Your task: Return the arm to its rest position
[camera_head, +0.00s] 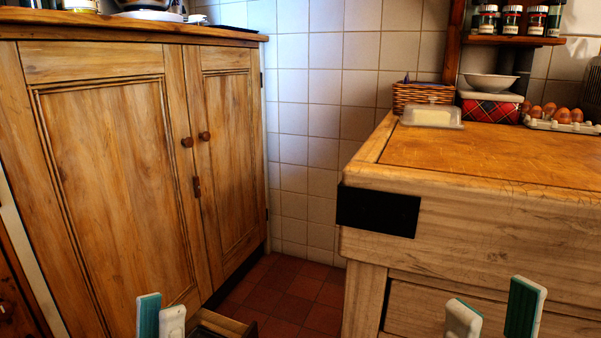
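My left gripper (160,318) shows at the bottom edge, left of centre, in front of the pine cupboard. Only its two white and teal fingertips are in view; they stand close together with a small gap at most, and nothing shows between them. My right gripper (494,314) shows at the bottom right, in front of the wooden counter block. Its two fingertips stand apart with nothing between them. Both arms are hidden below the picture.
A pine cupboard (110,180) with closed doors fills the left. A butcher-block counter (480,155) on the right bears a butter dish (432,116), a wicker basket (423,94), a bowl (490,84) and eggs (563,115). Red floor tiles (290,295) lie between, with an open drawer (222,324) at the bottom.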

